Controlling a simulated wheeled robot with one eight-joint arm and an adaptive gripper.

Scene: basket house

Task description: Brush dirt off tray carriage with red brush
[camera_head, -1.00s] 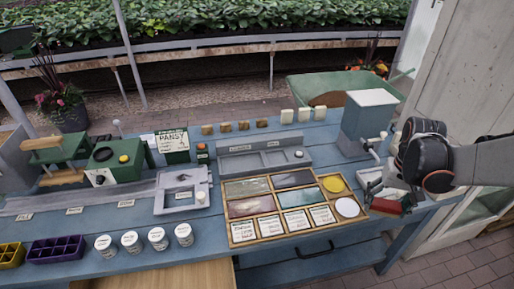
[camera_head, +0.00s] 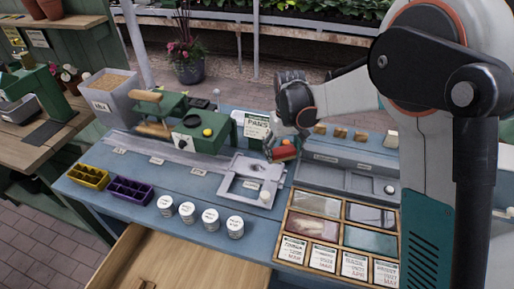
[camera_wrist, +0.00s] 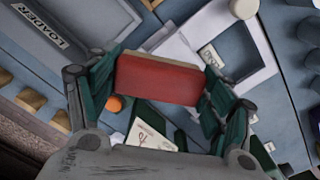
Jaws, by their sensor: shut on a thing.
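My gripper (camera_head: 280,140) is shut on the red brush (camera_head: 285,153) above the bench. In the wrist view the red block of the brush (camera_wrist: 158,79), with a pale strip along its edge, sits between my two green-padded fingers (camera_wrist: 158,90). The tray carriage (camera_head: 238,190) appears to be the pale grey plate with a square opening and a white knob; it lies just below and in front of the brush. In the wrist view the carriage (camera_wrist: 184,50) is behind the brush and partly covered by it. I cannot make out any dirt on it.
A green machine (camera_head: 200,128) stands left of my gripper, with a PANSY sign (camera_head: 256,126) behind. Several white pots (camera_head: 187,211) and a purple tray (camera_head: 130,190) line the front. A wooden sample case (camera_head: 285,236) is to the right, beside the grey loader trough (camera_head: 340,180).

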